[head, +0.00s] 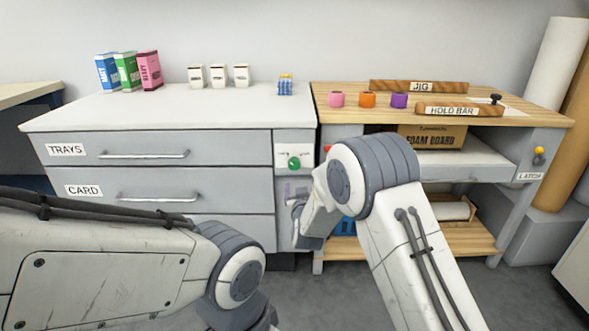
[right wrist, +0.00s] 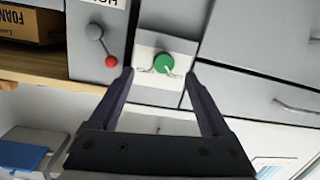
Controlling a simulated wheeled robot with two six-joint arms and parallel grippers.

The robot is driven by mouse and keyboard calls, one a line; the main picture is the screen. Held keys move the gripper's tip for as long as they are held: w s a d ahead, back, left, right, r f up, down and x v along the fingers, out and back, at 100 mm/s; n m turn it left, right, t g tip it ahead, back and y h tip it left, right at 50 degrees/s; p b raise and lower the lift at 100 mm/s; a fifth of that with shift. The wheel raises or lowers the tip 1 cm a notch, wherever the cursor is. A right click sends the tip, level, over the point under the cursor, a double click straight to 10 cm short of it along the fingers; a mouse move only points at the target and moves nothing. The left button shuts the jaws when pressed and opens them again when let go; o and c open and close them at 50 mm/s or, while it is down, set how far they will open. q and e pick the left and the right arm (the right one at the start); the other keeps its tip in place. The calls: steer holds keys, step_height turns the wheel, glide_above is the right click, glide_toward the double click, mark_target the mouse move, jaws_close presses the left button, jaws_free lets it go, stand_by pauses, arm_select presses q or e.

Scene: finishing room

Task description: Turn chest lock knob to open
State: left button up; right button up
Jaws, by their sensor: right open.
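The green lock knob (head: 294,163) sits on a pale plate at the right side of the grey drawer chest (head: 225,148), under its white top. In the right wrist view the knob (right wrist: 163,63) shows between and beyond my fingertips, with curved marks on the plate around it. My right gripper (head: 294,188) is just below the knob in the head view, partly hidden by my own wrist. In the right wrist view my right gripper (right wrist: 160,74) is open and empty, its two dark fingers apart on either side of the knob. My left gripper is out of view.
A lever with a red ball end (right wrist: 111,61) is beside the knob plate, close to one finger. Drawer handles (head: 145,155) stick out on the chest. A wooden workbench (head: 440,97) with spools and a HOLD BAR stands at right. Boxes and cups stand on the chest top.

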mark_target(294, 166)
steer(key=shift+t, duration=0.7)
steer(key=w+b, duration=0.1)
steer(key=w, duration=0.2)
steer(key=w+a+b, duration=0.1)
steer(key=w, duration=0.3)
steer(key=w+a+b, duration=0.1)
steer(key=w, duration=0.3)
steer(key=shift+w+r, duration=0.15)
steer(key=shift+r, duration=0.05)
jaws_close()
